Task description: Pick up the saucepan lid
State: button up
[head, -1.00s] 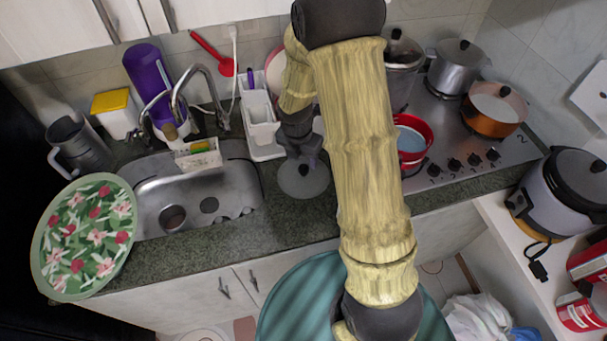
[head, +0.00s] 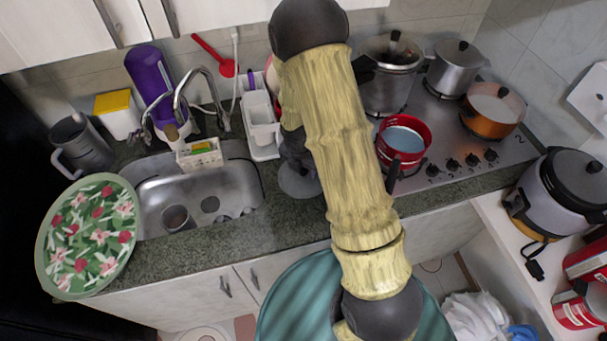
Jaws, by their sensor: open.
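The saucepan lid (head: 296,183) is a grey disc lying on the granite counter, between the sink and the stove. Its right part and its knob are hidden by my arm. My gripper (head: 300,158) is dark and mostly hidden behind my yellow arm. It is over the far part of the lid, open, pointing down. I cannot tell whether its fingers touch the lid.
A white dish rack (head: 262,125) stands just behind and left of the lid. A red saucepan (head: 403,140) sits on the stove (head: 455,140) to the right, among other pots. The sink (head: 235,180) is to the left. The counter in front of the lid is clear.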

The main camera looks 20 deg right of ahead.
dwell(0.3)
jog(key=c, duration=1.1)
jog(key=shift+c, duration=0.2)
jog(key=shift+r, duration=0.1)
notch_tip(320, 180, up, 10)
jog(key=b, duration=0.1)
